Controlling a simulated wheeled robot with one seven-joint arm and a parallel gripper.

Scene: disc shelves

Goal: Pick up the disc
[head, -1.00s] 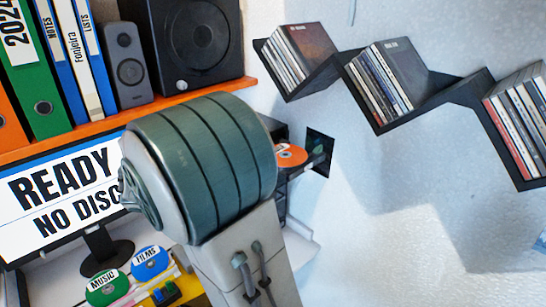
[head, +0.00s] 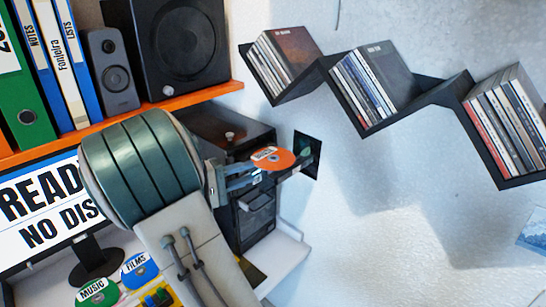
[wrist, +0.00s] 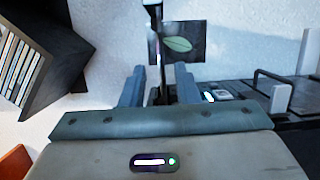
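An orange disc (head: 273,158) with a pale label shows in the head view, in front of a small dark leaf picture on the wall. My gripper (head: 252,173) reaches toward it from the left, its fingertips at the disc's near edge. Whether they touch it cannot be told. In the wrist view my gripper's two fingers (wrist: 162,88) stand apart with a gap between them. A dark upright bar (wrist: 160,50) shows in line with that gap. The orange face of the disc cannot be made out there.
A black computer case (head: 255,220) stands close below my gripper. A dark zigzag shelf (head: 436,97) with cases hangs at right. An orange shelf (head: 205,93) holds binders and speakers. Green and blue discs (head: 138,265) lie below the monitor. The leaf picture (head: 307,155) is just behind the disc.

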